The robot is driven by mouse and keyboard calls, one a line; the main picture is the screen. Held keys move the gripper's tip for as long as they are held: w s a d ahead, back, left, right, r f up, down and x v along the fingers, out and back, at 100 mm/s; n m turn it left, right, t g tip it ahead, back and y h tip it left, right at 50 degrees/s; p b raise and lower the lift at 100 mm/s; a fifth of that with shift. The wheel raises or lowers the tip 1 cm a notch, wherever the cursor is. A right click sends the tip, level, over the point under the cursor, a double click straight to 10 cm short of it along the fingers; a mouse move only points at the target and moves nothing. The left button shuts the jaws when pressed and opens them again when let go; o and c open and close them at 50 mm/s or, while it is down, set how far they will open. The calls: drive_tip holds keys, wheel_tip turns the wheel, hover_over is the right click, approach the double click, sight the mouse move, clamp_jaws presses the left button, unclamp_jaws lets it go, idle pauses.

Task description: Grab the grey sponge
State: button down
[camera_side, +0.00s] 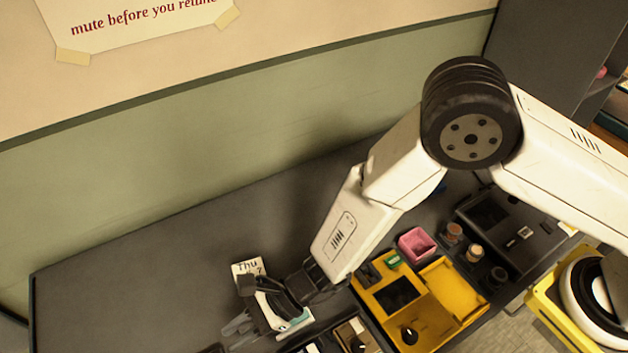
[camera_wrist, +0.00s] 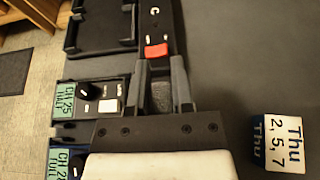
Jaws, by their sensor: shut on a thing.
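The grey sponge (camera_wrist: 161,97) is a speckled grey piece between the two fingers of my gripper (camera_wrist: 160,74) in the wrist view. The fingers are shut on it, one on each side. Only a small part of the sponge shows; the rest is hidden by the fingers and the gripper body. In the side view my gripper is low over the front left part of the dark table, and I cannot make out the sponge there clearly.
A white "Thu 2, 5, 7" block (camera_wrist: 283,143) stands to the right of my gripper. A red switch (camera_wrist: 156,51) lies just ahead, and a CH 25 unit (camera_wrist: 92,98) to the left. A yellow unit (camera_side: 456,287) and a pink box (camera_side: 416,244) stand farther right.

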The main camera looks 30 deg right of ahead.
drive_tip(key=s+d+r, duration=0.7)
drive_tip(key=d, duration=0.2)
drive_tip(key=shift+s+r, duration=0.3)
drive_tip(key=shift+s, duration=0.1)
idle(0.6)
